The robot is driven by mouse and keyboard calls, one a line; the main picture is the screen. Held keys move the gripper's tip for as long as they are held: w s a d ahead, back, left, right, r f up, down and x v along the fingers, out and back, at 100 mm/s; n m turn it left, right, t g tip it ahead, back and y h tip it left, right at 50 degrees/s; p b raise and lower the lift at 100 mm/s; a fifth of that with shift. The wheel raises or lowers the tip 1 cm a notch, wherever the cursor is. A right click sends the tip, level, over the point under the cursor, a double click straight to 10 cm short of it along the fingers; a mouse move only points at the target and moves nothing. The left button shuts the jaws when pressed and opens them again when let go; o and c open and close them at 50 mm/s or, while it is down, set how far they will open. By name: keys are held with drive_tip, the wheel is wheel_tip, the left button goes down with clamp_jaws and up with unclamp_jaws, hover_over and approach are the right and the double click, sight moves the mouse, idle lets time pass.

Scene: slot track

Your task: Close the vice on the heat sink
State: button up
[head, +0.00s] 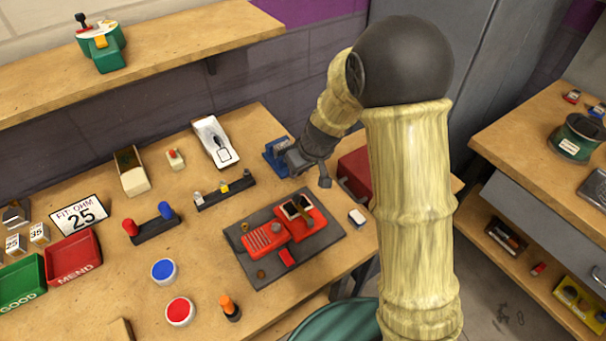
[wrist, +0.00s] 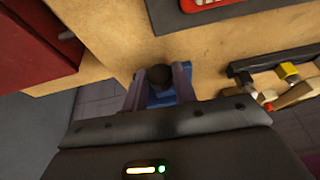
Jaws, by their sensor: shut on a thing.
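The blue vice (head: 273,153) stands at the back right edge of the bench, partly hidden by my gripper (head: 296,158). In the wrist view the vice (wrist: 160,98) shows as a patch of blue behind the fingers. My gripper (wrist: 160,80) is at the vice, its two grey fingers shut on a dark, rounded piece (wrist: 158,74). This looks like the vice's handle, but most of it is hidden. I cannot make out the heat sink or the gap between the vice jaws.
A red box (head: 355,172) stands right of my gripper. A dark rack (head: 225,191) with small parts lies left of the vice. A grey mat (head: 330,238) with an opened red device (head: 265,238) lies in front. Bare bench lies between the rack and the mat.

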drive_tip(key=y+b, duration=0.1)
drive_tip(key=g+y+b, duration=0.1)
drive_tip(key=b, duration=0.1)
drive_tip(key=shift+w+d+f+m, duration=0.2)
drive_tip(key=shift+w+d+m, duration=0.2)
drive_tip(key=shift+w+d+r+m+g+y+b, duration=0.15)
drive_tip(key=shift+g+y+b, duration=0.4)
drive_tip(key=shift+y, duration=0.3)
drive_tip(key=shift+m+g+y+b, duration=0.15)
drive_tip(key=shift+g+y+b, duration=0.3)
drive_tip(key=shift+y+b, duration=0.3)
drive_tip(key=o, duration=0.9)
drive_tip(key=shift+o, duration=0.3)
